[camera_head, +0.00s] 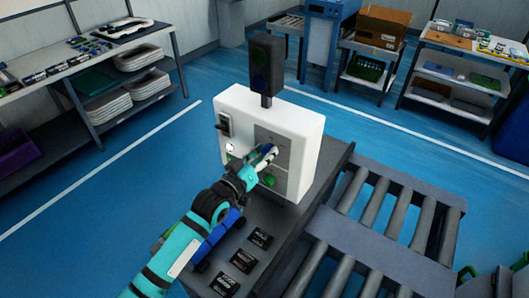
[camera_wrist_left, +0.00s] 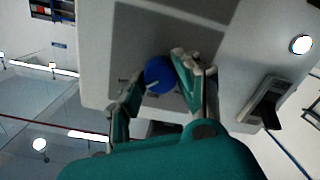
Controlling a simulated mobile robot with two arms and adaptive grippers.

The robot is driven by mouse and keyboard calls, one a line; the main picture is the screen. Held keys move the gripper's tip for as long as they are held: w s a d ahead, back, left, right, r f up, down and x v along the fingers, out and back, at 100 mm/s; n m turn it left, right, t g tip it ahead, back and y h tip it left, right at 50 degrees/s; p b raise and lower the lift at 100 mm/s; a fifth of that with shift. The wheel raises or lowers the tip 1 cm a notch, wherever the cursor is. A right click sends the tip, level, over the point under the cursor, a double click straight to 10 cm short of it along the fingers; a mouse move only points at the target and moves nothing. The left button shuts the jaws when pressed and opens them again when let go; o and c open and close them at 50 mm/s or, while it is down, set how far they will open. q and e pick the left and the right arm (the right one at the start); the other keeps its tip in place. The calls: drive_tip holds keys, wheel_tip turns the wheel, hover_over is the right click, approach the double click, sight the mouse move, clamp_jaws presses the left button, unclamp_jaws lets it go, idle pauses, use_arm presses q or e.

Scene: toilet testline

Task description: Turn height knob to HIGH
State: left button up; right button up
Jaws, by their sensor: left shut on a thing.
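The white control box (camera_head: 280,120) stands on a dark bench beside the rollers. My left gripper (camera_head: 267,156) reaches its front panel from the lower left. In the left wrist view a round blue knob (camera_wrist_left: 159,74) with a pale pointer line sits between the two fingers. The left gripper (camera_wrist_left: 156,85) is shut on this knob. In the head view the fingers largely hide the knob. I cannot read any label or HIGH mark around it. My right gripper does not show.
A dark signal light (camera_head: 265,65) rises behind the box. A green button (camera_head: 269,181) is low on the panel, and a switch (camera_head: 223,124) is on its left side. Dark labelled plates (camera_head: 243,261) lie on the bench. A roller conveyor (camera_head: 385,215) is at the right.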

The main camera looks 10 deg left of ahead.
use_arm(q)
drive_tip(key=shift+f+m, duration=0.1)
drive_tip(key=shift+m, duration=0.6)
drive_tip(key=o, duration=1.1)
drive_tip(key=shift+o, duration=0.2)
drive_tip(key=v, duration=1.2)
drive_tip(key=shift+s, duration=0.15)
